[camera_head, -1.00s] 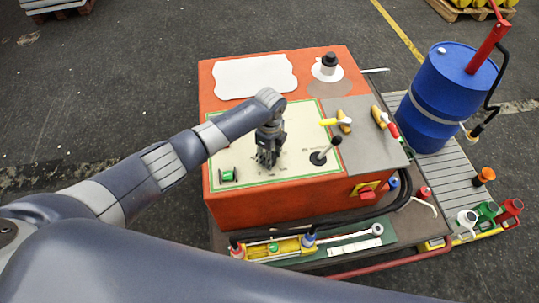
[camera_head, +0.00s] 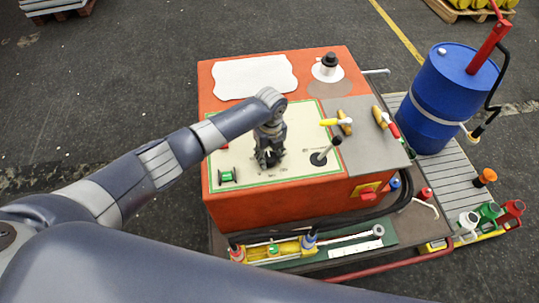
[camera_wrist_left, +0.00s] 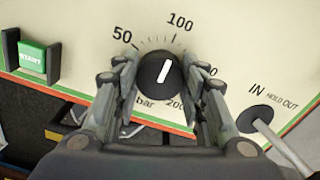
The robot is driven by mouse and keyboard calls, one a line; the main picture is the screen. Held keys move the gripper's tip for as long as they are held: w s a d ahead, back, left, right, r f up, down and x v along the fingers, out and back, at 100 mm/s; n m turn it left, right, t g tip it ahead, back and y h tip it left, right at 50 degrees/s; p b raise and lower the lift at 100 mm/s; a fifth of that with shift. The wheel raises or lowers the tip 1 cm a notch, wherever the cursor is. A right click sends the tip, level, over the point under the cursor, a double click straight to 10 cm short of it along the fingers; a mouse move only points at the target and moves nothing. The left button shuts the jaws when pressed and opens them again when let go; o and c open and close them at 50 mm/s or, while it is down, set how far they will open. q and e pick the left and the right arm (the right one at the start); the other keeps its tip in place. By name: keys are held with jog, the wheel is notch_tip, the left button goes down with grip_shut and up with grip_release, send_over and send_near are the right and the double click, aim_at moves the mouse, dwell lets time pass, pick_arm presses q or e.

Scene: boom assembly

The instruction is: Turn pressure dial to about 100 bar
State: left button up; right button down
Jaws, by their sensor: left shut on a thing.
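The pressure dial (camera_wrist_left: 160,72) is a round black knob with a white pointer line on a cream panel. In the left wrist view its scale shows 50, 100 and 200, with "bar" below. The pointer tilts slightly right of straight up, roughly toward the 100 mark. My left gripper (camera_wrist_left: 162,85) has one finger on each side of the knob and is shut on it. In the head view the left gripper (camera_head: 269,160) points down at the panel and mostly hides the dial. My right gripper is not in view.
A green START button (camera_wrist_left: 32,57) sits left of the dial. A lever (camera_head: 328,149) marked IN and HOLD OUT stands to its right. A blue drum (camera_head: 440,90) stands right of the orange box (camera_head: 275,203).

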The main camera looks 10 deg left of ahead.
aim_at(270, 156)
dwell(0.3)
pick_arm(q)
jog(key=o, duration=1.1)
jog(key=shift+c, duration=0.2)
notch_tip(270, 156, up, 12)
jog(key=shift+f, duration=0.1)
